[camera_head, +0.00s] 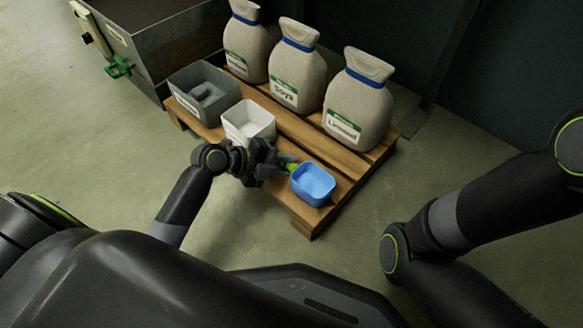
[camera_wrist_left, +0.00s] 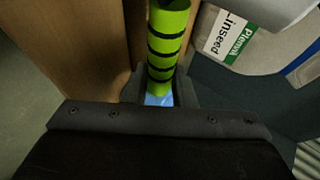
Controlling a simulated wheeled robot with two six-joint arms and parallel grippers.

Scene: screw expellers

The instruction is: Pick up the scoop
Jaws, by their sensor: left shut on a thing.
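The scoop has a blue bowl (camera_head: 313,184) and a green handle with dark rings. The bowl is over the front right part of the wooden pallet; I cannot tell whether it touches the boards. My left gripper (camera_head: 283,166) is shut on the green handle, left of the bowl. In the left wrist view the handle (camera_wrist_left: 168,38) stands out between the fingers (camera_wrist_left: 160,90), with a bit of blue behind it. My right gripper is not in view; only parts of my right arm show at the right.
A white bin (camera_head: 248,122) and a grey bin (camera_head: 204,92) stand on the wooden pallet (camera_head: 312,222) left of the scoop. Several labelled sacks, one marked Linseed (camera_head: 357,103), stand behind. A metal hopper (camera_head: 165,40) is at the back left. The floor in front is clear.

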